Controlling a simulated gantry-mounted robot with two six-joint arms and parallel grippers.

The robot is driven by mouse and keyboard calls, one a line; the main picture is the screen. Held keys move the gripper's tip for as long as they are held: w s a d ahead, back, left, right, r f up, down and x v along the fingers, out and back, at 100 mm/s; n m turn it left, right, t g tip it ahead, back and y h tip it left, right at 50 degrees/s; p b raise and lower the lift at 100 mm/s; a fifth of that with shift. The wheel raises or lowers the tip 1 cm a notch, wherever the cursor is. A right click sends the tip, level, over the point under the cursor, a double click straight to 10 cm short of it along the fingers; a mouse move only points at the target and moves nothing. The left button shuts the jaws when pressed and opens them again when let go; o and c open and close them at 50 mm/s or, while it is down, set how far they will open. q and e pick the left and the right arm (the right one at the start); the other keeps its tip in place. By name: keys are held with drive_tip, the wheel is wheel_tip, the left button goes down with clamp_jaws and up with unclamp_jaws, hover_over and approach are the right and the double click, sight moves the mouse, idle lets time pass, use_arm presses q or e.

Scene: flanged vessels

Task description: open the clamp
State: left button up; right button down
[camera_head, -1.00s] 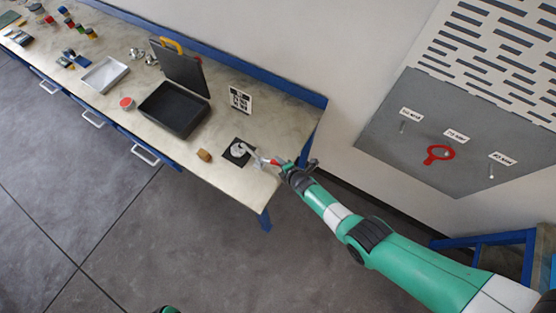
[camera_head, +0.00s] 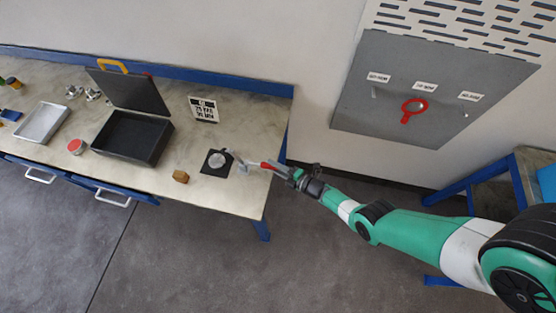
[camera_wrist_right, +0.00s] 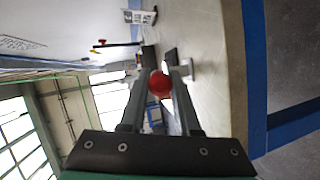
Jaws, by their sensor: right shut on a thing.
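A round metal vessel top (camera_head: 217,160) sits on a black square plate (camera_head: 213,171) near the right end of the workbench. The metal part of the clamp (camera_head: 243,168) shows at its right side, with a red handle (camera_head: 266,165) pointing right. I cannot tell whether the clamp's metal touches the vessel. My right gripper (camera_head: 284,170) is shut on the red handle. In the right wrist view the handle's rounded red end (camera_wrist_right: 160,84) sits between the two fingers; the clamp behind is mostly hidden. My left gripper is not in view.
On the workbench (camera_head: 235,105) are a brown block (camera_head: 181,176), an open black case (camera_head: 133,137), a red-topped round container (camera_head: 76,146), a silver tray (camera_head: 41,122) and a printed sign (camera_head: 204,109). A grey wall panel (camera_head: 365,105) holds a red ring tool (camera_head: 414,108).

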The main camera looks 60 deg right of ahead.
drive_tip(key=shift+s+f, duration=0.1)
drive_tip(key=shift+f, duration=0.1)
drive_tip(key=c, duration=0.7)
unclamp_jaws()
drive_tip(key=shift+o, duration=0.5)
drive_tip(key=shift+r, duration=0.1)
drive_tip(key=p+v, duration=0.6)
drive_tip(key=v, duration=0.5)
drive_tip(key=shift+s, duration=0.2)
